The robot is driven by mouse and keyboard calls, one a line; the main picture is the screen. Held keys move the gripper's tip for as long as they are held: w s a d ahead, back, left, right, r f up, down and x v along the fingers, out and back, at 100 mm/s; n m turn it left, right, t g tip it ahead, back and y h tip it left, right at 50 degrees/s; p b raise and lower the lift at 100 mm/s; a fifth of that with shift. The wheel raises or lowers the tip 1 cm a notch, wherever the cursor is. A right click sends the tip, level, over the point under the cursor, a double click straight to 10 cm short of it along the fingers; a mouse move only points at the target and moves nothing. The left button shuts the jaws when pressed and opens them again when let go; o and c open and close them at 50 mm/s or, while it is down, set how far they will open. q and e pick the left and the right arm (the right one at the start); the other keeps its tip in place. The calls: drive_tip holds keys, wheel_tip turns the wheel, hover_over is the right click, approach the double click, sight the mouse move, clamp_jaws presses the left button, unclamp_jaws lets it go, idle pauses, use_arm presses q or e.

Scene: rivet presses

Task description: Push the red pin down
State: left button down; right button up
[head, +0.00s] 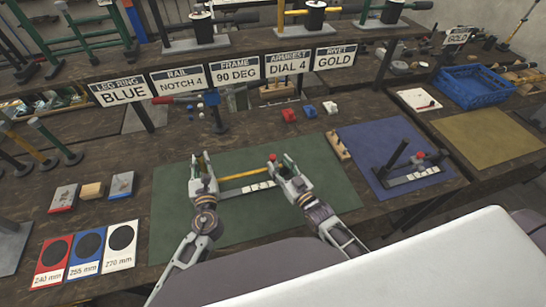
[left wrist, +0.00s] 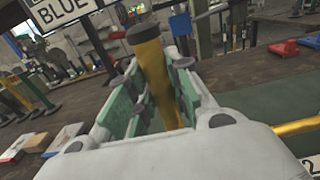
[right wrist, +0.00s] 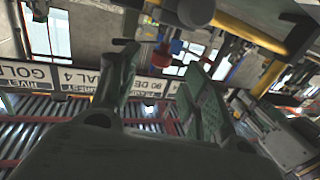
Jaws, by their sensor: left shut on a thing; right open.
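A red pin (head: 272,157) shows at the fingertips of my right gripper (head: 278,166); it also appears in the right wrist view (right wrist: 176,47), beyond the gap between the fingers. My right gripper is open, and whether a finger touches the pin cannot be told. My left gripper (head: 201,164) is shut on a yellow post (left wrist: 157,80) with a black cap. A yellow bar (head: 244,175) and a white strip marked with numbers (head: 250,188) run between the two grippers, over the green mat (head: 170,215). The grippers hide parts of this frame.
A second dark frame with a red pin (head: 421,155) stands on the blue mat (head: 363,143) to the right. Label signs (head: 238,72) stand behind. A blue crate (head: 478,87) is at the far right.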

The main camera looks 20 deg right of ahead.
sight(275, 159)
drive_tip(key=shift+x, duration=2.65)
clamp_jaws()
